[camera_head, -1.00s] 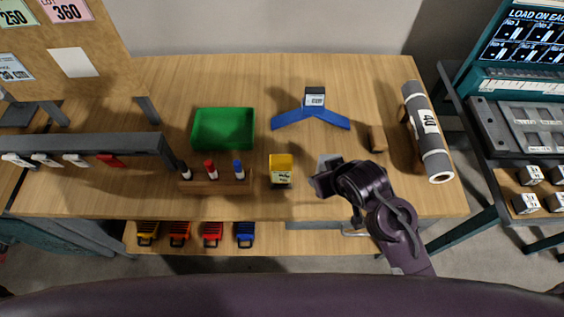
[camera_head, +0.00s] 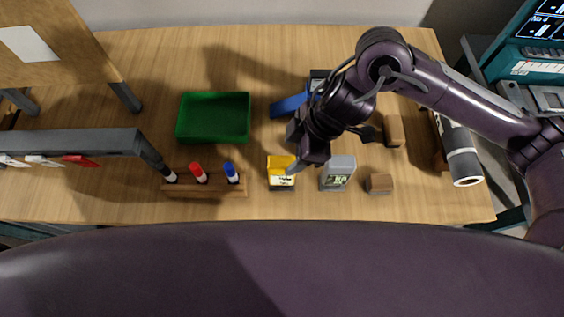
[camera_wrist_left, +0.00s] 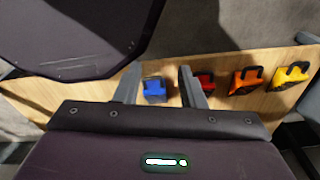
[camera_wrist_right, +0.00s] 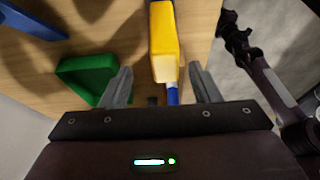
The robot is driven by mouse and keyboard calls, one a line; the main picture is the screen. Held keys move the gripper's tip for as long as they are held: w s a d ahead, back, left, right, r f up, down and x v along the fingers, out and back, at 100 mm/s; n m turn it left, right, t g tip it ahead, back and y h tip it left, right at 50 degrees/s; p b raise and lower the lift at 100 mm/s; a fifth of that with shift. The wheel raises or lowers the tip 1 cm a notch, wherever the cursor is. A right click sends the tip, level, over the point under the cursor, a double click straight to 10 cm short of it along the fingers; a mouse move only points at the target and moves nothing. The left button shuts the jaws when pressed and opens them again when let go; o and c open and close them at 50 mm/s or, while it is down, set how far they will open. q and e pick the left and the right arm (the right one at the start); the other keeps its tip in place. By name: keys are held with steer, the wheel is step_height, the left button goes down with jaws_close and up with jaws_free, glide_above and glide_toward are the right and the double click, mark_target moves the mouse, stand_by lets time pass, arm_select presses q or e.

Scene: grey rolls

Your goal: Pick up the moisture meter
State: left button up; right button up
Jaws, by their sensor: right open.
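A yellow handheld device (camera_head: 281,165) with a light display and dark lower end stands on the table, right of the marker rack; it seems to be the moisture meter. A grey device (camera_head: 338,170) with a greenish screen stands to its right. My right gripper (camera_head: 296,168) is open above and beside the yellow device. In the right wrist view the yellow device (camera_wrist_right: 164,45) shows between and beyond the open fingers (camera_wrist_right: 160,70); I cannot tell whether they touch it. My left gripper (camera_wrist_left: 160,70) is open and empty in the left wrist view, outside the head view.
A green tray (camera_head: 214,138) and a wooden rack (camera_head: 205,190) with markers lie left. A blue stand (camera_head: 288,105) is partly behind my right arm. Wooden blocks (camera_head: 393,131) and a grey roll (camera_head: 462,160) are right.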

mark_target(279, 167)
steer(key=shift+f, duration=0.35)
steer(key=x, duration=0.4)
steer(key=p+x, duration=0.1)
steer(key=x, duration=0.2)
steer(key=shift+s+a+r, duration=0.1)
steer(key=shift+s+a, duration=0.15)
steer(key=shift+s, duration=0.1)
steer(key=shift+c, duration=0.2)
jaws_close()
